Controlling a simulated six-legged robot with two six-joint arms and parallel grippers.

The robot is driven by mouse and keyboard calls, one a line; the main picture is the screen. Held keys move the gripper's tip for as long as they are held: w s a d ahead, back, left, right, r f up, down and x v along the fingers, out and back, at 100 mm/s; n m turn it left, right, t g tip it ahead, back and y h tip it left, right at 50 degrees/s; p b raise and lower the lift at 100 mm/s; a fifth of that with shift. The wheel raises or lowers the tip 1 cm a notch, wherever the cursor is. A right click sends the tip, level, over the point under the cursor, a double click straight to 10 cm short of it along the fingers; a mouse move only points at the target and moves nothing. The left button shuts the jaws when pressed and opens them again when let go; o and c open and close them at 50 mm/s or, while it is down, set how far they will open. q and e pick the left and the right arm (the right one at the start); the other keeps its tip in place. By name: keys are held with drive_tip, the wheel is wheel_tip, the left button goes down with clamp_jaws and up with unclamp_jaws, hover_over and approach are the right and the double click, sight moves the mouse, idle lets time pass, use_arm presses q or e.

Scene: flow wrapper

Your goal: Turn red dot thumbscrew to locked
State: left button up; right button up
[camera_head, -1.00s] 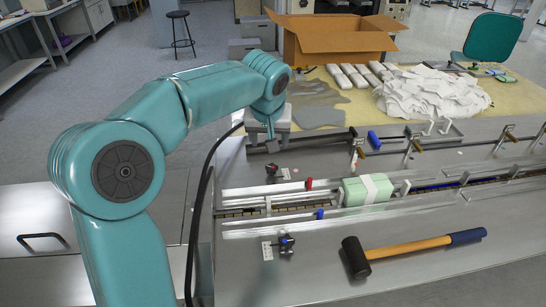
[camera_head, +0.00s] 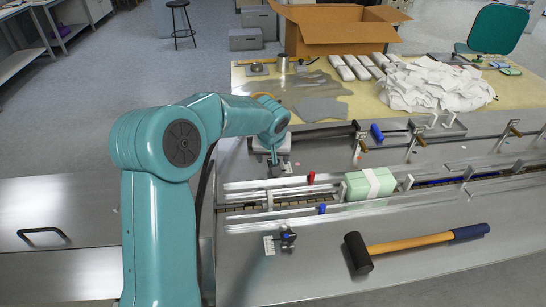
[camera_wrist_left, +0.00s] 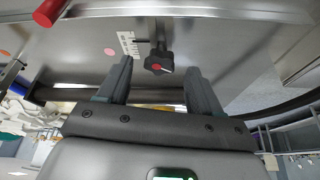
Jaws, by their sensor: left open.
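The thumbscrew, a black lobed knob with a red mark on its face (camera_wrist_left: 158,62), stands by a small white scale plate (camera_wrist_left: 128,43) in the left wrist view. My left gripper (camera_wrist_left: 159,68) is open, with one finger on each side of the knob and visible gaps; I see no contact. In the head view my left gripper (camera_head: 275,163) is low over the far side of the machine deck and mostly hides this knob. A second black knob (camera_head: 288,238) stands on the near side of the rails. My right gripper is not in view.
A green wrapped pack (camera_head: 368,186) sits between the guide rails. A red-capped post (camera_head: 311,178) stands close right of the gripper and a blue-capped one (camera_head: 322,209) nearer. A mallet (camera_head: 420,245) lies on the near deck.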

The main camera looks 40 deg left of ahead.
use_arm(q)
drive_tip(key=shift+w+a+f, duration=0.2)
drive_tip(key=shift+w+f, duration=0.05)
drive_tip(key=shift+f, duration=0.4)
drive_tip(key=c, duration=1.1)
drive_tip(key=shift+o, duration=0.2)
drive_tip(key=shift+r, duration=0.1)
